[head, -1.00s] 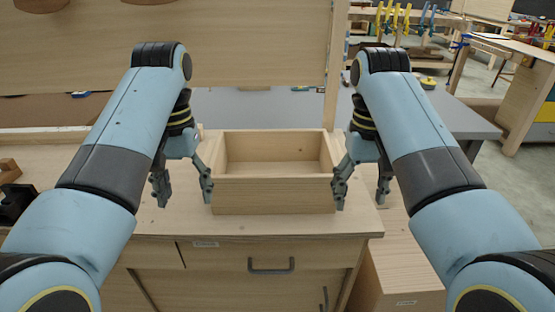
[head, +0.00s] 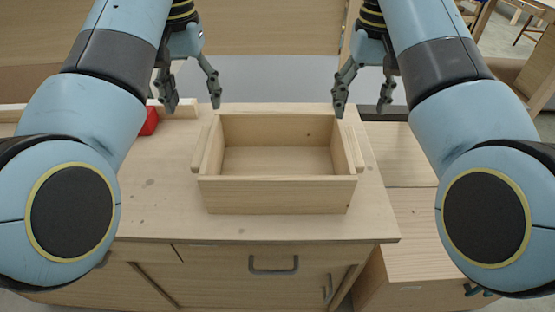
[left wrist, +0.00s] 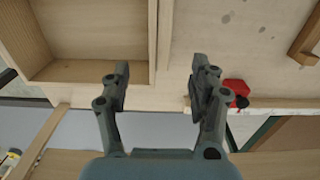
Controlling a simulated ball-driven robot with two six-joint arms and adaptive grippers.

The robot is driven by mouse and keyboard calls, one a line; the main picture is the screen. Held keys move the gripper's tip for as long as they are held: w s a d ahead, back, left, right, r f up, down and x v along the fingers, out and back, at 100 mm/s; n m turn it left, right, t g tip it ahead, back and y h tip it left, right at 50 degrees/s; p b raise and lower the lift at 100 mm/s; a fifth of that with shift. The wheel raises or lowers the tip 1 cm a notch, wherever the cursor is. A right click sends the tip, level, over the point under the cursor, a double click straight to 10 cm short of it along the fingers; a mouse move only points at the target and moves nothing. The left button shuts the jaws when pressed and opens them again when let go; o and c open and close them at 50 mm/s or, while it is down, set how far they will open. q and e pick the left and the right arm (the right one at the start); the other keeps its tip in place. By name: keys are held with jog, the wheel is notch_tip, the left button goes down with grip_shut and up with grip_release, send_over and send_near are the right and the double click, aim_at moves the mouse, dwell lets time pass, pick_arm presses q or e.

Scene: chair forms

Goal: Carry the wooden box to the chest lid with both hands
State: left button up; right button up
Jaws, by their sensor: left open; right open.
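The open, empty wooden box (head: 278,196) sits upright on the wooden cabinet top, with a strip along each side. It also shows at the upper left of the left wrist view (left wrist: 95,72). My left gripper (head: 190,98) is open and empty, near the box's far left corner in the picture. The left wrist view shows its two fingers apart (left wrist: 160,72) beside the box. My right gripper (head: 362,106) is open and empty near the far right corner. A lower wooden chest-like piece (head: 405,145) with a flat top stands right of the cabinet; I cannot tell whether this is the chest lid.
The cabinet top (head: 160,205) is clear left of the box. A red object (head: 149,122) lies at its far left edge and shows in the left wrist view (left wrist: 236,87). A drawer with a dark handle (head: 273,265) is in front. A grey surface (head: 270,85) lies behind.

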aim_at(205, 144)
pick_arm(q)
notch_tip(205, 144, down, 11)
jog(key=shift+r, duration=0.1)
pick_arm(e)
notch_tip(205, 144, down, 11)
jog(key=shift+r, duration=0.1)
pick_arm(q)
jog(key=shift+w, duration=0.1)
grip_shut()
pick_arm(e)
grip_shut()
jog(key=shift+w, duration=0.1)
